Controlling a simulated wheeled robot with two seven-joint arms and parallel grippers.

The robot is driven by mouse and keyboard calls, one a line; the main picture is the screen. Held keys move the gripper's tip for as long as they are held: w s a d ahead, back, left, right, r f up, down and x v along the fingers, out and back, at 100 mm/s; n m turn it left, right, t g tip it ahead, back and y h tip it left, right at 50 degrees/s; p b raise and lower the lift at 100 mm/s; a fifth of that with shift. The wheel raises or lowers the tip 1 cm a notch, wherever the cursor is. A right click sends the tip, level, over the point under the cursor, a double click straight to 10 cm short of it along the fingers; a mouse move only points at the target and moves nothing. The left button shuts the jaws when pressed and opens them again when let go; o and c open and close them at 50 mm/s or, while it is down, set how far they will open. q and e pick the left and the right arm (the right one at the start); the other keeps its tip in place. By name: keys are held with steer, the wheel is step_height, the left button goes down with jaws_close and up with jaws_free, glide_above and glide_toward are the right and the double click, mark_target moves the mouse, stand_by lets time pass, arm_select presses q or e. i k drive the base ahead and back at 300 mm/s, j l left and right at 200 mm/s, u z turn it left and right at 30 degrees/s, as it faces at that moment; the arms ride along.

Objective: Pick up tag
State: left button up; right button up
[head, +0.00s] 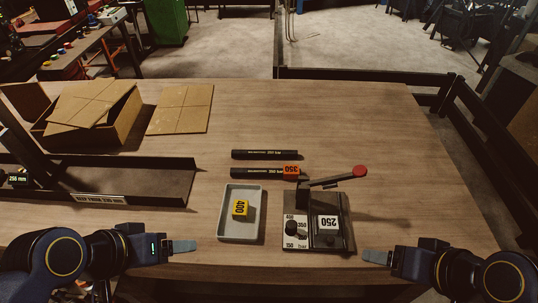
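A yellow tag marked 400 (240,208) lies in a shallow grey tray (226,237) at the table's front middle. An orange tag marked 350 (291,170) sits at the right end of the nearer black hose (255,172). A white tag marked 250 (328,222) is on the crimper (318,246), right of the tray. My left gripper (190,246) is left of the tray, near the table's front edge, apart from it. My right gripper (369,256) is right of the crimper, apart from it. Both show edge-on, so their finger gaps are unclear; no held thing shows.
A second black hose (264,154) lies behind the first. The crimper's red-knobbed lever (359,172) sticks up to the right. A long dark rack (155,200) stands at left, with an open cardboard box (95,118) behind it. The table's back middle and right are clear.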

mark_target(328, 224)
steer(key=k+u, duration=0.1)
steer(key=k, duration=0.55)
steer(key=u, duration=0.4)
steer(key=l+u, duration=0.1)
steer(key=u, duration=0.75)
steer(key=l+u, duration=0.1)
steer(key=u, duration=0.7)
steer(key=k+l, duration=0.3)
steer(key=l, duration=0.2)
steer(key=k+l+u, duration=0.1)
steer(key=k+l, duration=0.15)
steer(key=l, duration=0.25)
steer(key=k+l, duration=0.35)
steer(key=l, duration=0.15)
steer(key=i+u, duration=0.05)
